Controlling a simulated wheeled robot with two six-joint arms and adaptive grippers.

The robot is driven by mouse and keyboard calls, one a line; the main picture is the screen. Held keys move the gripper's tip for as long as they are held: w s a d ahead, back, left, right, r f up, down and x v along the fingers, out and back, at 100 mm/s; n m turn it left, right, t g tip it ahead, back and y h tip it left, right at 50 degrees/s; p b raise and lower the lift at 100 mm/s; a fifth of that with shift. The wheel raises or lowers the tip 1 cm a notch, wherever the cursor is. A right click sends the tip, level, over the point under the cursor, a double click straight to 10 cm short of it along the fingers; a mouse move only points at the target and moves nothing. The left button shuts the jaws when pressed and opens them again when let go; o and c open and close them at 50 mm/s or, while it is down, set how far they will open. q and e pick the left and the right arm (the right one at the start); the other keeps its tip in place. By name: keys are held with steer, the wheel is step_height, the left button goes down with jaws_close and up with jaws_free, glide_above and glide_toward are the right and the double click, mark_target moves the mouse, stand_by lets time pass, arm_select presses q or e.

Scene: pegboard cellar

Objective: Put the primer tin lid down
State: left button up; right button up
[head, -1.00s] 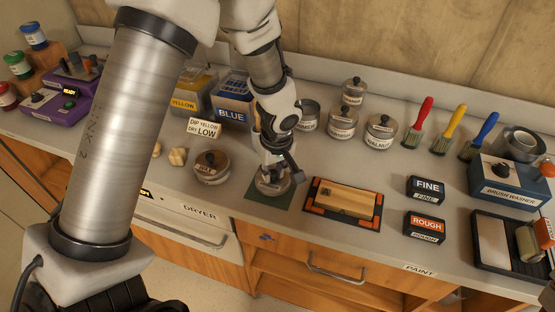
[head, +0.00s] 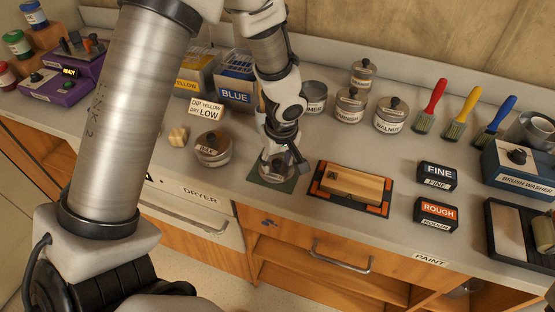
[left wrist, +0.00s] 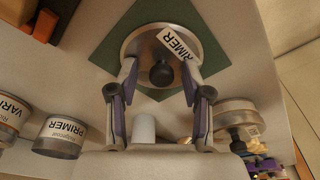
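The primer tin lid (left wrist: 148,46), a round metal lid with a black knob and a PRIMER label, lies on the green mat (left wrist: 207,47) in the left wrist view. In the head view the lid (head: 273,170) is partly hidden by my left gripper (head: 282,163). My left gripper (left wrist: 160,78) is open, its fingers on either side of the knob with gaps between. The primer tin (head: 314,97) stands behind, partly hidden by my arm; it also shows in the left wrist view (left wrist: 62,135). My right gripper is not in view.
A lidded tin (head: 212,150) stands left of the mat, and a sanding board (head: 352,188) with a wood block lies to its right. Varnish (head: 350,108) and walnut (head: 391,116) tins stand behind. Fine (head: 437,175) and rough (head: 436,213) blocks lie farther right.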

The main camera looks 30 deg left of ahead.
mark_target(280, 174)
arm_select(q)
steer(key=shift+s+r, duration=0.1)
step_height(280, 174, up, 12)
steer(key=d+p, duration=0.1)
steer(key=p, duration=0.1)
steer(key=shift+s+d, duration=0.3)
steer(key=shift+s, duration=0.15)
